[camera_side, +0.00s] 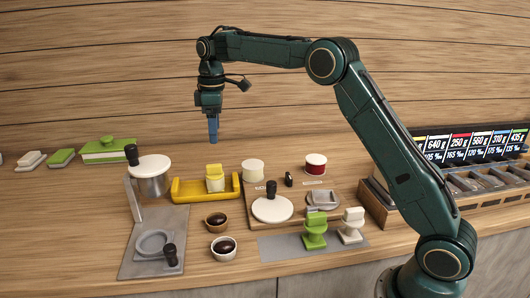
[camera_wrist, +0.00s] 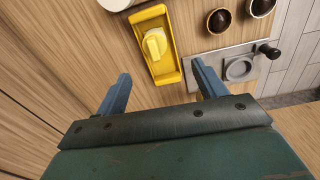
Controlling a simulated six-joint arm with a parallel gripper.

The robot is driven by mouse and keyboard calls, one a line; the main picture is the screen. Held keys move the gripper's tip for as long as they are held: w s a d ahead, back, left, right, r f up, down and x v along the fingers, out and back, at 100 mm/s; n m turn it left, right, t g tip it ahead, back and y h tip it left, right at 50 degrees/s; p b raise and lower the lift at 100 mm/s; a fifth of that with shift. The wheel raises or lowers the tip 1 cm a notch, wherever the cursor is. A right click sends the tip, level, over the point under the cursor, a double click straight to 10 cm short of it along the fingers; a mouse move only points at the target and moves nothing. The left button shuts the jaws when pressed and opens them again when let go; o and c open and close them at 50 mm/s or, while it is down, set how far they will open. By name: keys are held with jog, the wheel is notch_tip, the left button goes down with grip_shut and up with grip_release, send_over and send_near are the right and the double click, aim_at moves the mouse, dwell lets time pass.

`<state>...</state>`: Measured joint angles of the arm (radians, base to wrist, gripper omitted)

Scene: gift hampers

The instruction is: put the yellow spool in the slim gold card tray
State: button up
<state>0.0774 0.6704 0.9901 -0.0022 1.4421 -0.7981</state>
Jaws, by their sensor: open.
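The yellow spool (camera_side: 215,182) rests inside the slim gold card tray (camera_side: 187,194), near its middle. In the wrist view the spool (camera_wrist: 154,44) lies within the walls of the tray (camera_wrist: 168,77). My gripper (camera_side: 213,138) is raised above and behind the tray, its blue fingers pointing down. In the wrist view my gripper (camera_wrist: 160,76) has its two fingers wide apart with nothing between them. The spool is apart from the fingers.
Two dark-filled cups (camera_side: 217,221) stand in front of the tray. A metal stand (camera_side: 140,205) is at its left. A green spool (camera_side: 315,232) and a white spool (camera_side: 352,224) stand on a grey mat at right. A green box (camera_side: 108,149) lies at back left.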

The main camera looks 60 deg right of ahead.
jog(key=s+a+r+m+t, duration=0.15)
jog(key=s+r, duration=0.35)
jog(key=s, duration=0.5)
jog(key=s+a+r+m+t, duration=0.1)
jog(key=s+r+m, duration=0.25)
jog(key=s, duration=0.55)
jog(key=s+a+f+m+t, duration=0.1)
jog(key=s+f, duration=0.2)
jog(key=s, duration=0.7)
jog(key=s+a+f+m+t, duration=0.1)
jog(key=s+f, duration=0.3)
jog(key=s, duration=0.6)
jog(key=shift+m+t, duration=0.35)
jog(key=shift+m, duration=0.25)
